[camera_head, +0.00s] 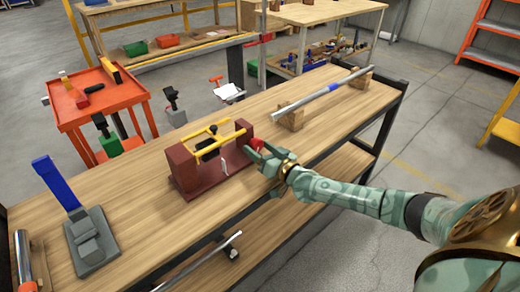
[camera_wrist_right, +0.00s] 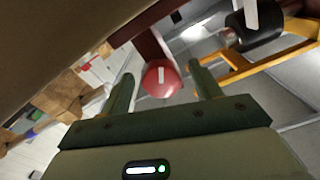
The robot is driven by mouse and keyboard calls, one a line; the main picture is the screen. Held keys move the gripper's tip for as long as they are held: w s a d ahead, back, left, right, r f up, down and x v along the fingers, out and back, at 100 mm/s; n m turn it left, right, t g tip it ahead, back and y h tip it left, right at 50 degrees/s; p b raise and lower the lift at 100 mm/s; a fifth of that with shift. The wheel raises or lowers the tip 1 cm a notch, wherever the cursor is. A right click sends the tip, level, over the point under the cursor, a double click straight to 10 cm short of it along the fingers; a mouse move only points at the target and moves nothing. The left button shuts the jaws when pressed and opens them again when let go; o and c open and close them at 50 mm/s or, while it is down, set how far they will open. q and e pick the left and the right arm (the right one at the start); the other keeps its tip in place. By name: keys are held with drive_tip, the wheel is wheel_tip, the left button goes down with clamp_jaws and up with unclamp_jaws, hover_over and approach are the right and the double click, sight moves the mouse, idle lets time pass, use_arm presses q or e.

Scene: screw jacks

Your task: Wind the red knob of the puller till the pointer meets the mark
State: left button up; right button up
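The puller (camera_head: 197,181) is a dark red frame with yellow rods and a black part between its end plates, standing on the wooden bench. Its red knob (camera_head: 257,144) sticks out on the right side, at my right gripper (camera_head: 259,154). In the wrist view the round red knob (camera_wrist_right: 161,79) has a white stripe and sits between the two spread fingertips, with a gap on each side. A black cylinder (camera_wrist_right: 256,28) with a white piece shows beyond it. I cannot tell how the pointer stands to the mark. My left gripper is out of view.
A grey block with a blue lever (camera_head: 92,238) stands at the bench's left end. A metal rod (camera_head: 320,94) rests on wooden blocks at the far right. An orange cart (camera_head: 90,104) stands behind the bench. Bare bench top lies on both sides of the puller.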

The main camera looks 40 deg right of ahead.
drive_tip(key=shift+s, duration=0.1)
use_arm(q)
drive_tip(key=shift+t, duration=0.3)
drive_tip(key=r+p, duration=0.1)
drive_tip(key=p, duration=0.1)
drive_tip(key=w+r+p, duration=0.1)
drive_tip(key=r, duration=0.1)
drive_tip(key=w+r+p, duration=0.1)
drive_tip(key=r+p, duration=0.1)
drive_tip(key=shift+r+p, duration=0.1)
drive_tip(key=shift+p, duration=0.25)
use_arm(e)
drive_tip(key=s+d, duration=0.1)
drive_tip(key=s, duration=1.5)
drive_tip(key=shift+d, duration=0.15)
